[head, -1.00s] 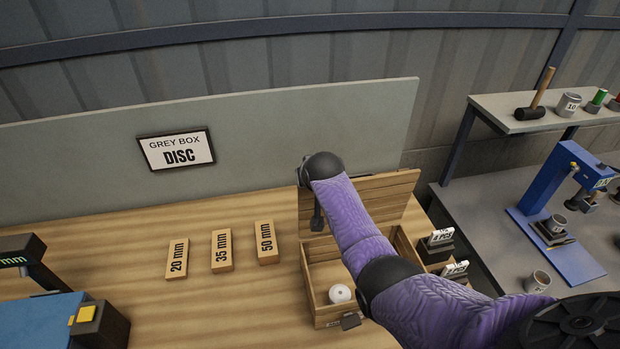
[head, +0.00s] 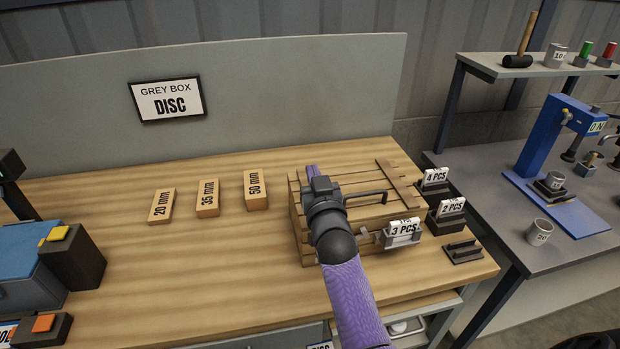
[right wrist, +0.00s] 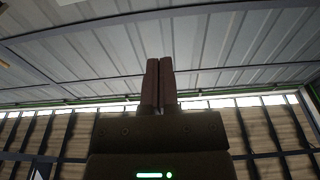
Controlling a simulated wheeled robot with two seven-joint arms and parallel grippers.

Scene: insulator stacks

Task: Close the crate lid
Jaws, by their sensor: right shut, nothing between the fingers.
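The wooden crate (head: 299,235) stands on the bench, right of the size blocks. Its slatted lid (head: 350,182), with a black bar handle (head: 372,196) on top, lies down flat over the crate. The crate's inside is hidden. Whether the lid's front edge sits fully flush I cannot tell, as my arm covers part of it. My right gripper (head: 312,172) is over the left part of the lid, shut and empty; whether it touches is unclear. Its closed fingers also show in the right wrist view (right wrist: 158,85). My left gripper is out of view.
A "3 PCS" tag (head: 403,231) is at the crate's front right. More tag holders (head: 446,212) stand to its right. Wooden size blocks (head: 207,198) stand left of the crate. A blue press (head: 560,150) is on the side table.

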